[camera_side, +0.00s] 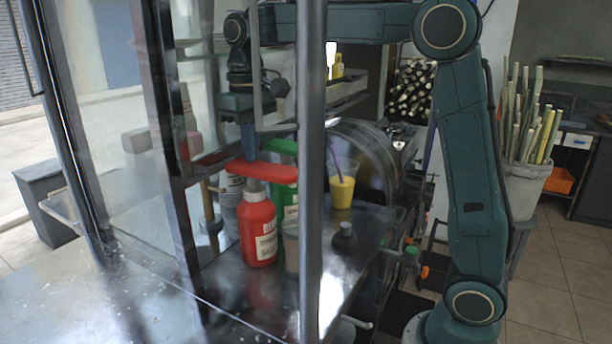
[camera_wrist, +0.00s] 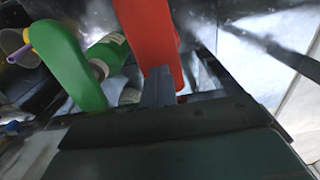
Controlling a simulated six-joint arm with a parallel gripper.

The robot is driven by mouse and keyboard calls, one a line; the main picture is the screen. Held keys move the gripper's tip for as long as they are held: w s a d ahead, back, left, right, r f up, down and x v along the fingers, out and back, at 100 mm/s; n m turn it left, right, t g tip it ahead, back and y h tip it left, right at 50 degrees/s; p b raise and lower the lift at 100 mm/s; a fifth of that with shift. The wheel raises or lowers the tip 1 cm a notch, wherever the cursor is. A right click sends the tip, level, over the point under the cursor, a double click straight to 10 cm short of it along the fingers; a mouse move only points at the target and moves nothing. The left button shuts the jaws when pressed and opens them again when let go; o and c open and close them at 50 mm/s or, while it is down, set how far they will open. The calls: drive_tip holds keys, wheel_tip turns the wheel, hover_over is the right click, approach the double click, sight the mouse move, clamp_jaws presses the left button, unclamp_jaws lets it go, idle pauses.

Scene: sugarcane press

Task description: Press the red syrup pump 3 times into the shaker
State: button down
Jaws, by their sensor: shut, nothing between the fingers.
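The red syrup bottle (camera_side: 258,235) stands upright on the metal counter in the side view. Its long red pump head (camera_side: 262,171) lies across the top, also large in the wrist view (camera_wrist: 150,35). My gripper (camera_side: 249,150) is shut and empty, pointing down, with its fingertips at the pump head's top; I cannot tell whether they press on it. The shut fingers also show over the red pump in the wrist view (camera_wrist: 158,88). A greyish cup (camera_side: 291,250), perhaps the shaker, stands right of the red bottle below the spout end, partly hidden by a post.
A green bottle (camera_side: 285,200) with a green pump (camera_wrist: 65,62) stands close behind the red one. A cup of yellow juice (camera_side: 342,190) and a dark small bottle (camera_side: 345,238) stand to the right. A vertical post (camera_side: 311,120) crosses the side view.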

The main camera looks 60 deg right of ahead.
sight(253, 165)
drive_tip(key=shift+f, duration=1.9)
drive_tip(key=shift+r, duration=2.25)
drive_tip(key=shift+f, duration=2.05)
drive_tip(key=shift+r, duration=2.05)
drive_tip(key=shift+f, duration=0.45)
